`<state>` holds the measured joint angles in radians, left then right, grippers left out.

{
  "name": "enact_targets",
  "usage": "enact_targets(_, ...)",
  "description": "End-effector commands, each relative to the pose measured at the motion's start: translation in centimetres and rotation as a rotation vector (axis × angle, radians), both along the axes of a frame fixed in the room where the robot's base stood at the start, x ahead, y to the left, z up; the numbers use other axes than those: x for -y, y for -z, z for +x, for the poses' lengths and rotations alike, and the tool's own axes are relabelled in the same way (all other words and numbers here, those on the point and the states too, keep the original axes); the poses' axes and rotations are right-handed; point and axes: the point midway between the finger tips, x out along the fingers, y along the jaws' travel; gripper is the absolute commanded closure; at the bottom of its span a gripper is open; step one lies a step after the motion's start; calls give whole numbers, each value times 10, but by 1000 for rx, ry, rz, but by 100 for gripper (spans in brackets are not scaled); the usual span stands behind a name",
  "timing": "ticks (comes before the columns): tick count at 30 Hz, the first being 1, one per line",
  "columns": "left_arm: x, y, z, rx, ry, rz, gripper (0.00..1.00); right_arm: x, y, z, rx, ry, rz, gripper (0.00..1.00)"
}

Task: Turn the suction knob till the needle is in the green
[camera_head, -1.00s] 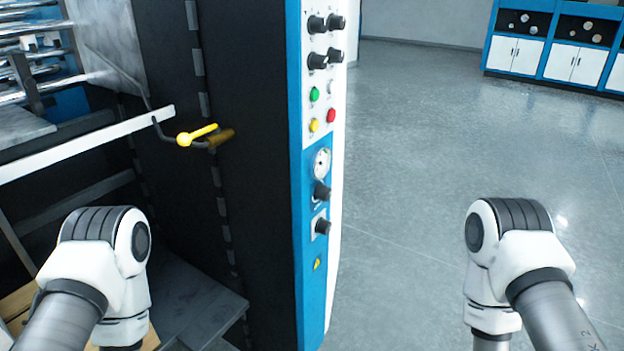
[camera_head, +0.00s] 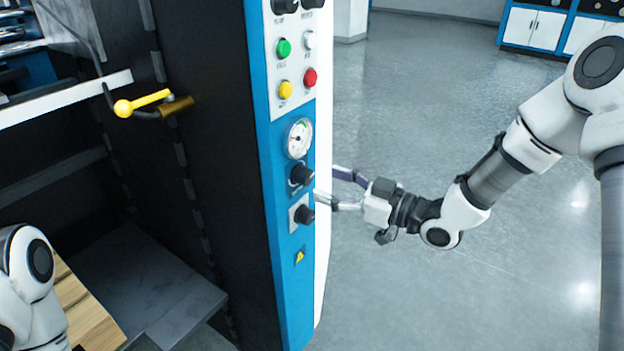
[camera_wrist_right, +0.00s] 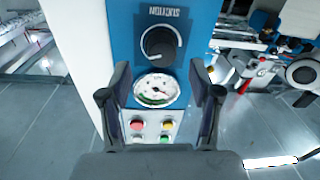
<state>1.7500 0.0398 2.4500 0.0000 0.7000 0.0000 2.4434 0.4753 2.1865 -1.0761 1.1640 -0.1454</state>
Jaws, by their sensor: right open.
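The suction knob (camera_head: 302,175) is black and sits on the blue panel strip just below a round white gauge (camera_head: 299,138). In the right wrist view the suction knob (camera_wrist_right: 158,45) shows upside down beside its SUCTION label, with the gauge (camera_wrist_right: 157,90) nearer the camera. The gauge has a green arc; its needle is too small to read surely. My right gripper (camera_head: 335,188) is open and empty, to the right of the panel and apart from the knob. In the wrist view its fingers (camera_wrist_right: 160,80) stand either side of the gauge. My left gripper is out of view.
A second black knob (camera_head: 304,214) sits below the suction knob. Green (camera_head: 283,48), yellow (camera_head: 286,90) and red (camera_head: 310,77) buttons are above the gauge. A yellow-handled lever (camera_head: 145,102) sticks out at left. The floor right of the machine is clear.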

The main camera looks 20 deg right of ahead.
Motion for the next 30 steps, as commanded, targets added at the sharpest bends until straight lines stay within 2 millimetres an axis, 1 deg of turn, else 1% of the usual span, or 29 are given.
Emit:
enact_targets(1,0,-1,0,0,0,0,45,-8,1,7,0,-4,-8,37)
enact_targets(3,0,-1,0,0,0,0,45,-16,1,15,1,-6,-6,37)
enact_targets(7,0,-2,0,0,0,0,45,-26,0,29,1,-2,-3,37)
enact_targets(10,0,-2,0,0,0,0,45,-30,0,32,-1,-2,-1,37)
enact_targets(16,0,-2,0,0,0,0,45,-29,1,32,-1,-1,1,37)
enact_targets(17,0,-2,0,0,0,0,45,-29,1,32,-1,-1,1,48)
enact_targets(18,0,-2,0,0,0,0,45,-29,1,32,-1,-1,1,62)
enact_targets(20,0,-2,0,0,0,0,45,-29,1,32,0,-1,0,83)
enact_targets(21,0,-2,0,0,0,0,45,-29,1,32,0,-1,0,97)
enact_targets(30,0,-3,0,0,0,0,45,-29,0,32,-5,-1,7,97)
